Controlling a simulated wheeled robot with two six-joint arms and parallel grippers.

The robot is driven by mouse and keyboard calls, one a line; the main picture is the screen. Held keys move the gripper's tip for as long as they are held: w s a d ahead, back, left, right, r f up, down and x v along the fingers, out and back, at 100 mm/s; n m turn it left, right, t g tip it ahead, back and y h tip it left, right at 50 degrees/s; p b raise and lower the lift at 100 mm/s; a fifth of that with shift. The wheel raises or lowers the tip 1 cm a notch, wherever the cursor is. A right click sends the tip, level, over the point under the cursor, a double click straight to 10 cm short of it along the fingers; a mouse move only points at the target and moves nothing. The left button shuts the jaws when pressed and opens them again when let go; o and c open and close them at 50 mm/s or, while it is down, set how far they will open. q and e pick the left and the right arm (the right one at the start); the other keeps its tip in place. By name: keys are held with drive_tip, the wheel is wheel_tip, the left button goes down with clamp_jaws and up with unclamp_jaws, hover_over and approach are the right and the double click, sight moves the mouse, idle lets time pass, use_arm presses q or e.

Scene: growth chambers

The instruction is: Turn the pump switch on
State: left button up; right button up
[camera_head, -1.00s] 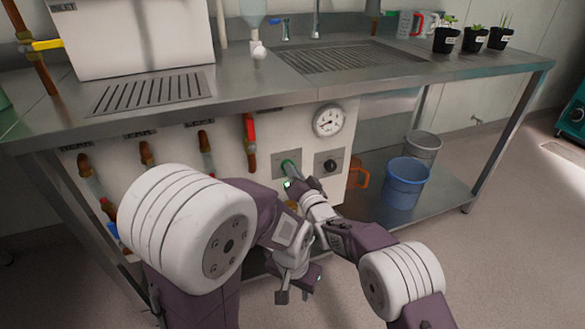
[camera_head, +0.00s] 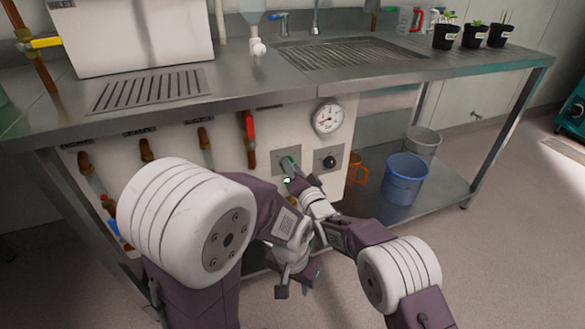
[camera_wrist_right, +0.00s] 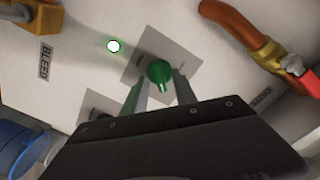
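The pump switch appears to be the green knob (camera_wrist_right: 160,73) on a square grey plate (camera_wrist_right: 178,50) in the right wrist view. Its mark is not readable. In the head view the green knob (camera_head: 289,161) shows just past my right gripper (camera_head: 292,171). In the wrist view my right gripper (camera_wrist_right: 159,88) has its two fingers apart, one on each side of the knob, with narrow gaps visible. Contact cannot be made out. My left gripper (camera_head: 297,284) hangs low in front of the bench, away from the panel, and appears empty; its finger opening is unclear.
A lit lamp (camera_wrist_right: 114,46) sits beside the plate. A pressure gauge (camera_head: 328,118) and a black knob (camera_head: 329,162) are close by. A red-handled valve (camera_head: 250,138) is left of the switch. The steel bench (camera_head: 235,98) overhangs the panel. A blue bucket (camera_head: 404,180) stands right.

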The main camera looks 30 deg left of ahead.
drive_tip(key=b+v, duration=0.5)
drive_tip(key=v, duration=0.4)
idle(0.5)
